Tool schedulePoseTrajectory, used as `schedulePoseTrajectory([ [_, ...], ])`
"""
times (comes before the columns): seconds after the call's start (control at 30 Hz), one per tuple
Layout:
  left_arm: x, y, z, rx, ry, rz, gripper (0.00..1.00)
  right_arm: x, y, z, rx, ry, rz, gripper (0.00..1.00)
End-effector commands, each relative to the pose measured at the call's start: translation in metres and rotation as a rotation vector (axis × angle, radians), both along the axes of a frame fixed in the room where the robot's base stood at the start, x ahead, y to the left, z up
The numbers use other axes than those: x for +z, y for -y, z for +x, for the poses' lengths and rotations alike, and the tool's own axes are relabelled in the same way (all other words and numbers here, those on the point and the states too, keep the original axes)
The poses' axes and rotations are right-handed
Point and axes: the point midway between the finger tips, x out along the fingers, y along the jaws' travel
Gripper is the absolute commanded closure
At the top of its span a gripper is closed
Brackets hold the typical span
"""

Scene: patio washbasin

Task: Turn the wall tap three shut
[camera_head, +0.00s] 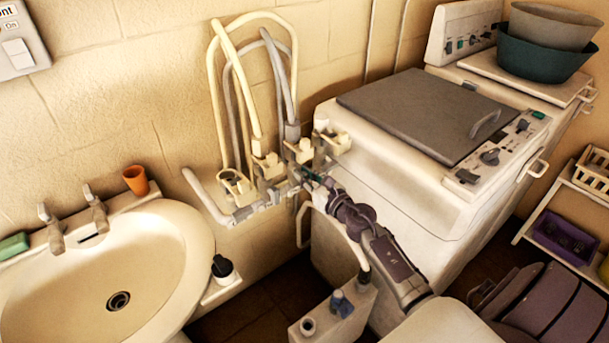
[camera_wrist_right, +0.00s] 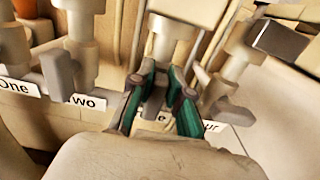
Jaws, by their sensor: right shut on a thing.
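A row of wall taps with cream bodies and grey levers sits beside the washing machine. In the right wrist view, labels read One (camera_wrist_right: 18,88) and Two (camera_wrist_right: 85,102); two more are mostly covered, ending in "e" and "ur". Wall tap three (camera_wrist_right: 172,38) stands between taps two (camera_wrist_right: 78,35) and four (camera_wrist_right: 240,55). My right gripper (camera_wrist_right: 163,82) is shut on the lever of wall tap three, with a teal-padded finger on each side. In the head view, my right gripper (camera_head: 312,178) reaches the taps from the lower right. My left gripper is not in view.
Cream and grey hoses (camera_head: 219,95) rise above the taps. A washbasin (camera_head: 150,265) with an orange cup (camera_head: 136,180) is at left. The washing machine (camera_head: 385,180) stands close on the right. A pale container (camera_head: 335,315) with a blue-grey item is below my right arm.

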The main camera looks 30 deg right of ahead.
Motion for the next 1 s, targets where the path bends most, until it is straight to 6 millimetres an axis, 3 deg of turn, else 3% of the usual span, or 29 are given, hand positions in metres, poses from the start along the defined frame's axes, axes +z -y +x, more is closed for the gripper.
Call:
schedulePoseTrajectory([
  [0.37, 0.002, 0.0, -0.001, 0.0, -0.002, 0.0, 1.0, 0.0, 0.005, 0.0, -0.001, -0.017, 0.214, 1.0],
  [1.0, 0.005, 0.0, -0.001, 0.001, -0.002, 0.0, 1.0, -0.007, 0.015, 0.001, -0.001, -0.065, 0.82, 1.0],
])
